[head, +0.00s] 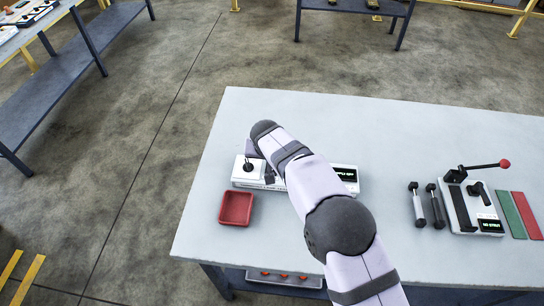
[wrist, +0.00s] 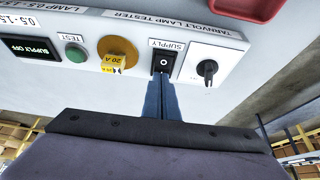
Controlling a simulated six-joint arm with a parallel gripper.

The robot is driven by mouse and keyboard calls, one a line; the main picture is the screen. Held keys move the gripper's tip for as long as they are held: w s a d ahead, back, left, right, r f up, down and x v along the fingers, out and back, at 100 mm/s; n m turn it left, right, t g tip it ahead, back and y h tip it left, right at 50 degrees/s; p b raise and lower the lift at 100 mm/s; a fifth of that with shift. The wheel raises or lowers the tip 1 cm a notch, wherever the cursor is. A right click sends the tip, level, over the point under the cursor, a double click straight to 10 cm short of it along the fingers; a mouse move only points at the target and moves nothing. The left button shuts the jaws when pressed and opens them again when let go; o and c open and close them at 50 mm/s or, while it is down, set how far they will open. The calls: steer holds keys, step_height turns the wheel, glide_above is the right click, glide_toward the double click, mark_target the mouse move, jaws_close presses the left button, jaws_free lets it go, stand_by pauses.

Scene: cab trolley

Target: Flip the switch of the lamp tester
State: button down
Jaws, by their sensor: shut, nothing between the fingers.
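The lamp tester (head: 240,181) is a white box on the table, partly hidden behind my arm in the head view. In the wrist view its panel (wrist: 140,28) appears upside down. The black supply switch (wrist: 165,61), marked SUPPLY, sits between a yellow-orange 20 A part and a black rotary knob. The tester's display (wrist: 30,48) reads SUPPLY OFF. My gripper (wrist: 162,80) is shut and empty, its blue fingertips right at the near edge of the switch. I cannot tell whether they touch it. In the head view my arm hides the gripper and switch.
A red tray (head: 236,208) lies just in front of the tester. The table behind the tester is clear.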

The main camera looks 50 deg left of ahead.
steer(key=shift+f, duration=0.1)
stand_by(0.3)
steer(key=shift+w+a+f+b, duration=0.15)
steer(key=shift+f+b, duration=0.3)
steer(key=shift+b, duration=0.4)
steer(key=shift+r, duration=0.3)
steer(key=shift+f, duration=0.1)
steer(key=shift+s+d+f, duration=0.15)
steer(key=shift+s+d, duration=0.5)
steer(key=shift+d, duration=0.05)
